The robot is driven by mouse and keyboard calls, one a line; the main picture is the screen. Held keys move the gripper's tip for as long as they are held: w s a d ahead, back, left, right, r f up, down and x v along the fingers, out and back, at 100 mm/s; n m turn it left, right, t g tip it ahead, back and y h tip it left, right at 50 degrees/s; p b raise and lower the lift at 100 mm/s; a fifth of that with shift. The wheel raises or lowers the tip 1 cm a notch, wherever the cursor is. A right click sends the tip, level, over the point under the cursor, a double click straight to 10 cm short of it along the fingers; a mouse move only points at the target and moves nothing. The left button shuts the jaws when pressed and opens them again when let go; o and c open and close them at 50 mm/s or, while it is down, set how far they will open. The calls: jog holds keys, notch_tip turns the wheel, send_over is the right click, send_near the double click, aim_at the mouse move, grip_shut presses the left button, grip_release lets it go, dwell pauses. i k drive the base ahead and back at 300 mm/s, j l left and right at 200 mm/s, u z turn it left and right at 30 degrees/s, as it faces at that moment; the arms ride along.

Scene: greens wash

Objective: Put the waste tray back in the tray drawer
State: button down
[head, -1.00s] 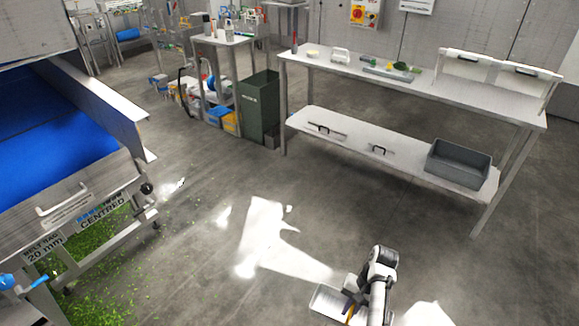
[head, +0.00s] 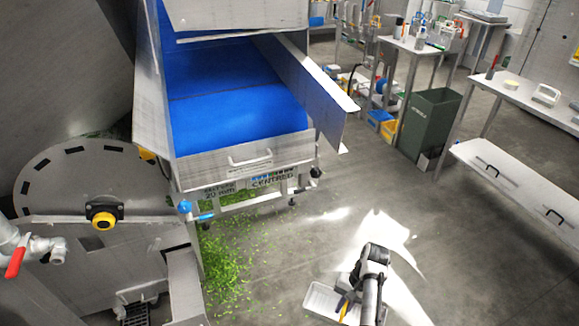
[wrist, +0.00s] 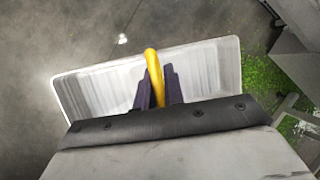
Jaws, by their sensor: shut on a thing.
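My gripper (head: 346,304) is shut on the yellow handle (wrist: 152,62) of the waste tray. The waste tray (head: 320,299) is a pale, shallow, rectangular tray held above the floor. In the wrist view the inside of the tray (wrist: 95,92) looks empty, and my wrist hides its near side. A steel front with a bar handle (head: 250,162) sits below the blue belt of the machine, ahead and left of my gripper. I cannot tell whether this front is the tray drawer.
Green scraps (head: 232,262) lie on the floor under the machine. A drum with a yellow knob (head: 103,218) and a red-handled valve (head: 16,262) are at left. A green bin (head: 425,125) and a steel bench (head: 520,185) stand at right. The middle floor is clear.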

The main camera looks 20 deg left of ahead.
aim_at(187, 294)
jog(key=k+j+u, duration=0.1)
jog(key=u, duration=1.8)
jog(key=i+j+z, duration=0.2)
jog(key=i, duration=0.3)
jog(key=i+l+u, duration=0.2)
jog(key=i+l, duration=0.25)
